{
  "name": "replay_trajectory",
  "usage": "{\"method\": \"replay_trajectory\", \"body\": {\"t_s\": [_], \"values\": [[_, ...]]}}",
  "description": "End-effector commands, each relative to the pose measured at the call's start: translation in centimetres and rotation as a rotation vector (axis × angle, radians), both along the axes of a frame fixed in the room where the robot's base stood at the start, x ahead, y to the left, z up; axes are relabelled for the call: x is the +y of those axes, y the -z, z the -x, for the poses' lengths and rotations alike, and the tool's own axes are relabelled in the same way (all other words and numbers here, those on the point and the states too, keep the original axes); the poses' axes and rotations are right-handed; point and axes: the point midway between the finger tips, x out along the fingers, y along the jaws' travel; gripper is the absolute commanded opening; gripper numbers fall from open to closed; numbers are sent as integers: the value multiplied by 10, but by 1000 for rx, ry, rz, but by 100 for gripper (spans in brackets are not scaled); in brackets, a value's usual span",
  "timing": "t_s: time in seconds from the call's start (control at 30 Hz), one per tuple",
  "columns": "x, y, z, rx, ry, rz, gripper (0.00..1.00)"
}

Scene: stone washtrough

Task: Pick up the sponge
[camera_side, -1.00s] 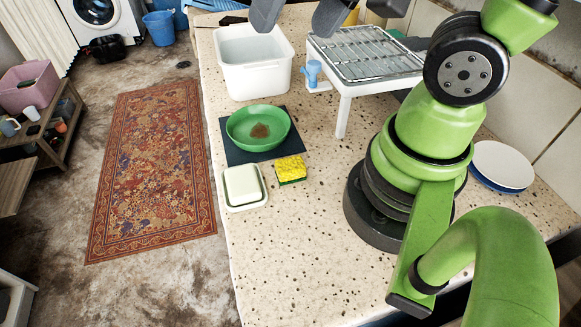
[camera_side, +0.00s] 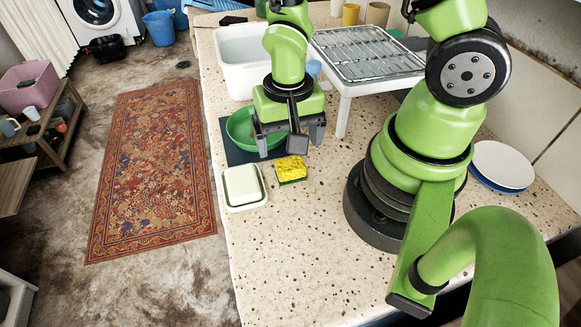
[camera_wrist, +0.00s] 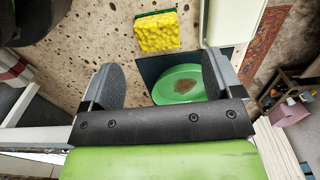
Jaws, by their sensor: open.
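The yellow sponge (camera_side: 291,168) with a green underside lies on the speckled counter, right of the soap dish and just in front of the dark mat. It also shows in the wrist view (camera_wrist: 157,32), beyond the fingertips, with its green layer along one edge. My gripper (camera_side: 290,150) is open and empty, pointing down above the green bowl, behind and above the sponge. In the wrist view my gripper's fingers (camera_wrist: 162,80) are spread wide, with the sponge apart from both.
The green bowl (camera_side: 239,131) with a brown stain stands on the dark mat (camera_side: 231,154). A soap dish with a pale bar (camera_side: 243,186) is left of the sponge. A white tub (camera_side: 236,68) and a raised rack (camera_side: 367,54) stand behind. The front counter is clear.

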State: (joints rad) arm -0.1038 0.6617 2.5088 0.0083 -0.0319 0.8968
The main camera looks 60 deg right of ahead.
Motion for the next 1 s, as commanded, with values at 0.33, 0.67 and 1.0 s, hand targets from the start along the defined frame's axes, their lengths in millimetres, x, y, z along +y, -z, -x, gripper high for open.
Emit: {"method": "replay_trajectory", "body": {"t_s": [0.33,0.67,1.0], "values": [[0,23,3,4,-1,0,85],[1,59,4,2,0,1,85],[1,62,4,0,0,1,76]]}}
